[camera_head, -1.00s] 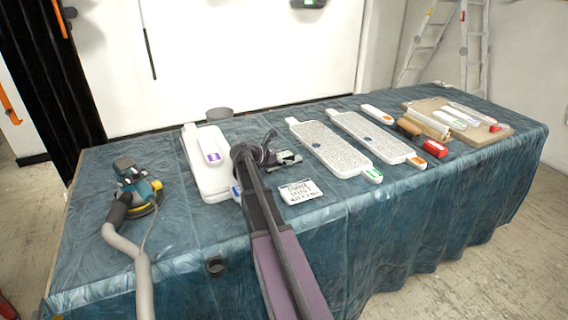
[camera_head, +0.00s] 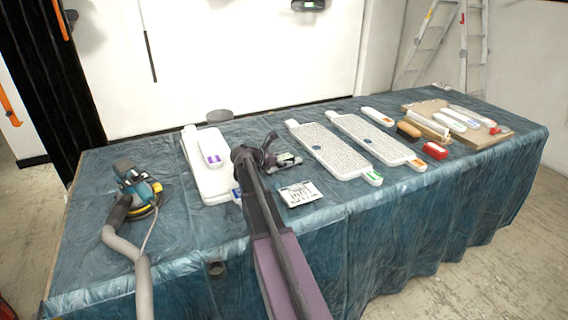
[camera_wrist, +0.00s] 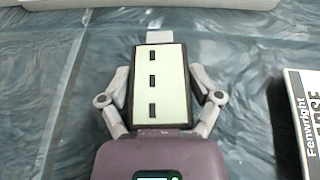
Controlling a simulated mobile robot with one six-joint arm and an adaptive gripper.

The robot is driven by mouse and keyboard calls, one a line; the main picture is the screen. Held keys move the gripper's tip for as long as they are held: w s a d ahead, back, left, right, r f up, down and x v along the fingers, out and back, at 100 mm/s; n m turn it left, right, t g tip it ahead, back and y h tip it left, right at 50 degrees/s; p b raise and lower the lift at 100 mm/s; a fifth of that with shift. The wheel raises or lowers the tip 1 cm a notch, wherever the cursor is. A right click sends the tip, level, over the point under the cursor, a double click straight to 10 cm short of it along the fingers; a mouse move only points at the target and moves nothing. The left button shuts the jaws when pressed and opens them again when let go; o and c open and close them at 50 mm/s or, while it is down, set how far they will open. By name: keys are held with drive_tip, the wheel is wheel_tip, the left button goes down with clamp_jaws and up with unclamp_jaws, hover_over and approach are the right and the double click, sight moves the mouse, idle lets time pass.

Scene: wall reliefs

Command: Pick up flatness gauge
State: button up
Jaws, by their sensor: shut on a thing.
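My gripper (camera_wrist: 160,88) is shut on a flat, dark-edged block with a pale green face and dark slots, which I take for the flatness gauge (camera_wrist: 172,106). Its fingers press on the left and right sides of the block in the wrist view. A light grey tab sticks out from the block's far end. In the head view my gripper (camera_head: 268,157) is low over the table, left of the middle, and the gauge (camera_head: 287,160) shows as a small grey and dark shape at its right. Whether it touches the cloth cannot be told.
A printed card (camera_head: 300,194) lies just right of my arm. White cases (camera_head: 205,180) lie left; long perforated boards (camera_head: 330,150) lie right. A sander with hose (camera_head: 138,190) is at far left. A red block (camera_head: 435,151) and wooden board (camera_head: 480,138) are farther right.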

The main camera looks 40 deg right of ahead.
sight(285, 156)
drive_tip(key=shift+r, duration=0.2)
wheel_tip(285, 156, up, 3)
drive_tip(key=p, duration=0.3)
drive_tip(key=s, duration=0.5)
drive_tip(key=s+r+p, duration=0.1)
drive_tip(key=s, duration=0.4)
drive_tip(key=s+p, duration=0.1)
drive_tip(key=s, duration=0.5)
drive_tip(key=shift+a+r, duration=0.3)
drive_tip(key=shift+a, duration=0.1)
wheel_tip(285, 156, up, 16)
drive_tip(key=p, duration=1.6)
drive_tip(key=shift+d, duration=0.1)
